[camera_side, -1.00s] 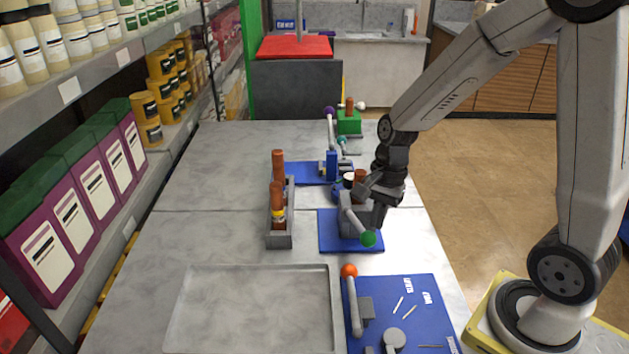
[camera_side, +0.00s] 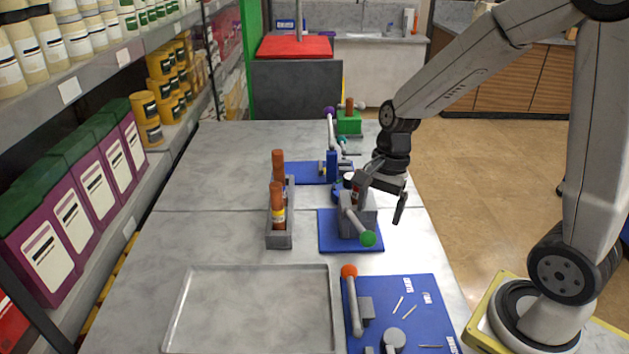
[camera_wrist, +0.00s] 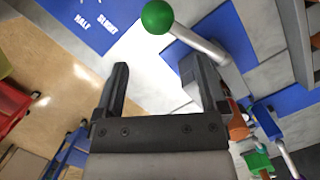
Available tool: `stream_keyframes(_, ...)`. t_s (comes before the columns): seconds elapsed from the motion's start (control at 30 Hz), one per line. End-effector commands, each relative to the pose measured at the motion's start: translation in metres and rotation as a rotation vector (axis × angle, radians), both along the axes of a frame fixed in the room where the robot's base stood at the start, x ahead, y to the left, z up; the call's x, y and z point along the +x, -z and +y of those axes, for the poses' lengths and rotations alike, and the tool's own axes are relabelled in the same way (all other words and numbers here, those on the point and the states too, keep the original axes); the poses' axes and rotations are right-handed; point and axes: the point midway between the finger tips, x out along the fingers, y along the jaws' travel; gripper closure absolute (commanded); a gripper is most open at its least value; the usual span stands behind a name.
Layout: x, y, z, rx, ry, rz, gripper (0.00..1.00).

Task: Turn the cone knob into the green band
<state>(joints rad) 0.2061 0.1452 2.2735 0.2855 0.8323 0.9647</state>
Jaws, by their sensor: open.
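I cannot clearly make out a cone knob or a green band in either view. My gripper (camera_side: 378,203) is open, its fingers spread above and to the right of a grey block (camera_side: 350,222) on a blue plate (camera_side: 329,238). One finger overlaps the block's back part in the side view, and I cannot tell whether they touch. Nothing shows between the fingers in the wrist view (camera_wrist: 156,78). A lever with a green ball (camera_side: 368,238) is on the block, and the ball (camera_wrist: 157,17) shows beyond the fingers. Small parts behind the gripper are partly hidden.
An orange-ball lever (camera_side: 349,271) stands on a blue lettered board (camera_side: 425,300) in front. A grey rack (camera_side: 280,240) with brown cylinders stands left. An empty grey tray (camera_side: 255,310) lies front left. A green block (camera_side: 349,124) and a purple-ball lever (camera_side: 329,112) are behind.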

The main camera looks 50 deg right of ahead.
Motion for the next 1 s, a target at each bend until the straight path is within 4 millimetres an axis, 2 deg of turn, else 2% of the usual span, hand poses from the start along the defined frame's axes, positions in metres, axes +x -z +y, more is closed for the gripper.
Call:
stream_keyframes(0.3,0.001,-0.049,0.000,-0.002,0.000,-0.006,0.08)
stream_keyframes(0.7,0.000,-0.097,0.000,-0.001,0.000,-0.004,0.08)
stream_keyframes(1.0,0.026,-0.101,-0.016,-0.025,0.022,-0.002,0.08)
